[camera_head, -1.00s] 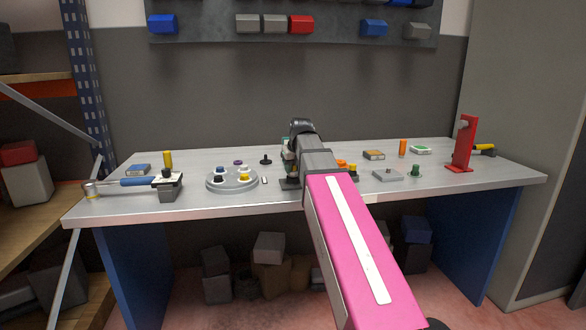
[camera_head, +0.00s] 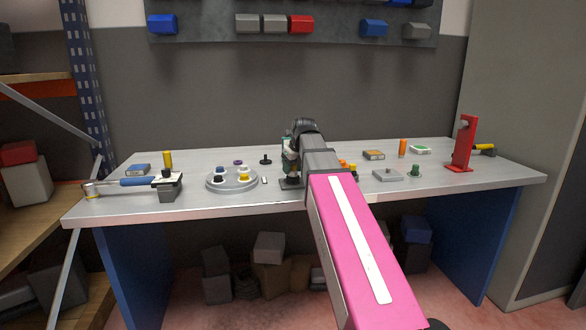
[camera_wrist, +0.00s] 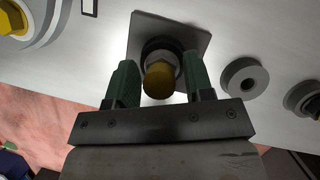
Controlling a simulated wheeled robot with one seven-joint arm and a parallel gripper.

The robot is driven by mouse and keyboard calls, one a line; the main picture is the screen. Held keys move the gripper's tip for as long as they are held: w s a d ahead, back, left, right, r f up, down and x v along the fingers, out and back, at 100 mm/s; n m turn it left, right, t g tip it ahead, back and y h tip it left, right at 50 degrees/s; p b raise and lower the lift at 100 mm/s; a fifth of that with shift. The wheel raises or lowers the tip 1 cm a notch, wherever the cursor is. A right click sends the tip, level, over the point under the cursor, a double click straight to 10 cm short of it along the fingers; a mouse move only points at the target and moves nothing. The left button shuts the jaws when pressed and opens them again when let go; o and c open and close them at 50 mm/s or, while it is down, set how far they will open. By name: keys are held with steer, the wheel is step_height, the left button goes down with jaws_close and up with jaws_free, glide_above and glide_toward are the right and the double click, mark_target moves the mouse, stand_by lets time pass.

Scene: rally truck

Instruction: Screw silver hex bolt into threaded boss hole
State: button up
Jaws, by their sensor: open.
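In the wrist view, my gripper (camera_wrist: 160,68) is open, with one green finger on each side of an upright bolt-like piece (camera_wrist: 159,62). The piece has a silver collar and a rounded gold-coloured end toward the camera; I cannot tell that it is all silver. Gaps show between it and both fingers. It stands at a dark round boss (camera_wrist: 151,44) on a grey square plate (camera_wrist: 193,30). The hole itself is hidden, and I cannot tell how deep the piece sits. In the head view, my arm partly hides the plate (camera_head: 288,184).
A grey ring (camera_wrist: 245,77) lies right of the plate in the wrist view. In the head view, a round grey tray (camera_head: 232,187) with several coloured pieces stands left of my arm. A red stand (camera_head: 464,150) is at the right; a blue-handled tool (camera_head: 135,183) lies at the left.

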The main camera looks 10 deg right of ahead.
steer(key=shift+n, duration=0.5)
steer(key=shift+n+g+y, duration=0.3)
steer(key=shift+n+y, duration=0.2)
steer(key=shift+n, duration=0.4)
steer(key=shift+n+y, duration=0.3)
steer(key=shift+n, duration=0.5)
steer(key=shift+w+n+g, duration=0.1)
steer(key=shift+n+g, duration=0.2)
steer(key=shift+n, duration=0.6)
